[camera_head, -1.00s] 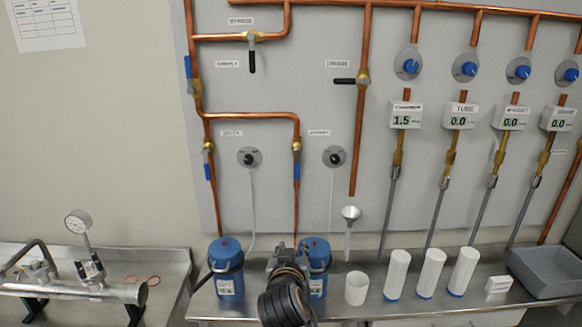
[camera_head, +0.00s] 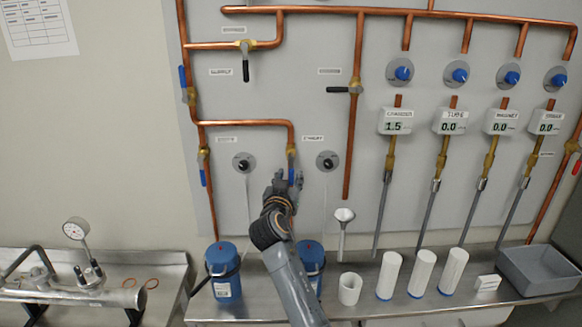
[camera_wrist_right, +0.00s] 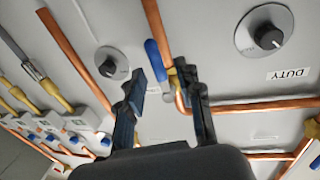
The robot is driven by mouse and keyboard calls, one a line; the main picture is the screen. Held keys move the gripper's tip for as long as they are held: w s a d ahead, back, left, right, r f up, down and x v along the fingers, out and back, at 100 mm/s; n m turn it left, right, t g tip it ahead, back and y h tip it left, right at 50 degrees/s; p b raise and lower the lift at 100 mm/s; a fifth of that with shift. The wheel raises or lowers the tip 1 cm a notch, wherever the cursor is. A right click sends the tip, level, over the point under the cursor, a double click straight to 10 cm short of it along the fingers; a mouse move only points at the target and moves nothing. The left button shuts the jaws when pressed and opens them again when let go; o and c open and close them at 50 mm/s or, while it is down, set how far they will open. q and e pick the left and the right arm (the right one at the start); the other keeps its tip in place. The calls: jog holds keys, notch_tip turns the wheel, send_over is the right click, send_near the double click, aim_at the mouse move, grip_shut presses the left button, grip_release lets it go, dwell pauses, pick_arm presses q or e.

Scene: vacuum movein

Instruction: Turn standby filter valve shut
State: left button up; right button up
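The standby filter valve is the brass valve (camera_head: 291,150) on the right-hand copper drop; its blue lever is partly hidden by my right gripper in the head view. In the right wrist view, the blue lever (camera_wrist_right: 155,58) lies alongside the copper pipe, with the brass body (camera_wrist_right: 180,76) beside its grey end. My right gripper (camera_head: 285,178) is at the lever. In the right wrist view its fingers (camera_wrist_right: 166,90) are spread apart, one on each side of the lever's grey end and the valve; contact cannot be told. My left gripper is not in view.
Round black knobs (camera_head: 244,162) (camera_head: 327,161) flank the valve pipe. Another blue-levered valve (camera_head: 203,155) is on the left drop. Blue filter canisters (camera_head: 223,270), a funnel (camera_head: 344,216) and white cylinders (camera_head: 389,274) are below, at or above the steel bench.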

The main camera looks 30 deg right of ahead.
aim_at(290, 174)
jog(key=shift+p+x, duration=0.3)
jog(key=shift+x, duration=1.25)
jog(key=shift+c, duration=0.2)
grip_shut()
